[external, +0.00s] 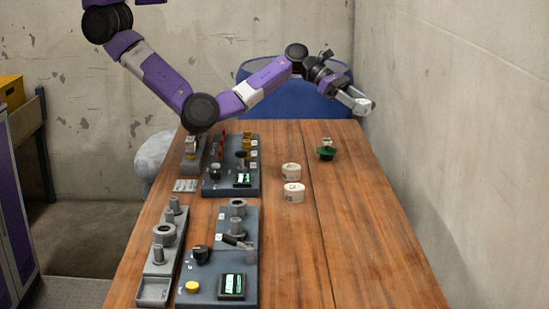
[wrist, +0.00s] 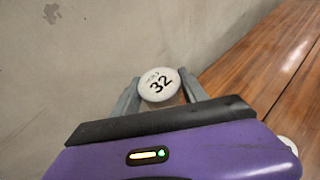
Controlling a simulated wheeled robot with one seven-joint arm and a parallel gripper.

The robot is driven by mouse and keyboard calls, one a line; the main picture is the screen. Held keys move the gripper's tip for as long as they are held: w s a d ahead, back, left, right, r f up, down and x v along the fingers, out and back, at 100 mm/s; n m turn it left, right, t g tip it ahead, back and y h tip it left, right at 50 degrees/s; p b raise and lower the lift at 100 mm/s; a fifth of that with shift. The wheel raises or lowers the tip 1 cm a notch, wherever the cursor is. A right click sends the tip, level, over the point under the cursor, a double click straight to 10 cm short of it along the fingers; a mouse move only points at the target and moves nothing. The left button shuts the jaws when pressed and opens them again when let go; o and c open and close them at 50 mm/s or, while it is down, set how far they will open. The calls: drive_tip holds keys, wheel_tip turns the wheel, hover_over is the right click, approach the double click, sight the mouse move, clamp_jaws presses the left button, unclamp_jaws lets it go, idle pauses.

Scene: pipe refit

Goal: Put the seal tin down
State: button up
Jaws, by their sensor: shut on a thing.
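My gripper (external: 362,101) is shut on a round white tin (wrist: 160,85) whose lid is marked 32 in the wrist view. The tin sits between the two fingertips. In the external view my gripper is held above the far right end of the wooden table (external: 330,230), near the wall, and the tin is hard to make out there. Two other white tins stand on the table, one (external: 291,171) just behind the other (external: 294,192). I cannot read their labels.
A green-based item (external: 326,152) stands at the table's far end. Two dark panels with fittings (external: 215,285) and grey trays (external: 153,290) fill the left side. A blue rounded thing (external: 290,98) is behind the table. The table's right half is mostly clear.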

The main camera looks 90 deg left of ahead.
drive_tip(key=shift+d+r, duration=0.1)
drive_tip(key=shift+r, duration=0.1)
drive_tip(key=s+d+f+m+g+h+p, duration=0.15)
drive_tip(key=s+d+f+p, duration=0.25)
drive_tip(key=s+d+p, duration=0.45)
wheel_tip(320, 180, up, 4)
drive_tip(key=t+p, duration=0.1)
drive_tip(key=p, duration=0.4)
hover_over(297, 224)
drive_tip(key=shift+n+y, duration=0.55)
wheel_tip(297, 224, down, 16)
drive_tip(key=shift+r+b, duration=0.25)
drive_tip(key=shift+b, duration=0.1)
drive_tip(key=shift+a+f+b, duration=0.1)
drive_tip(key=shift+f+b, duration=0.5)
drive_tip(key=shift+f, duration=1.65)
drive_tip(key=shift+f, duration=0.15)
drive_tip(key=o, duration=1.4)
drive_tip(key=shift+c, duration=0.2)
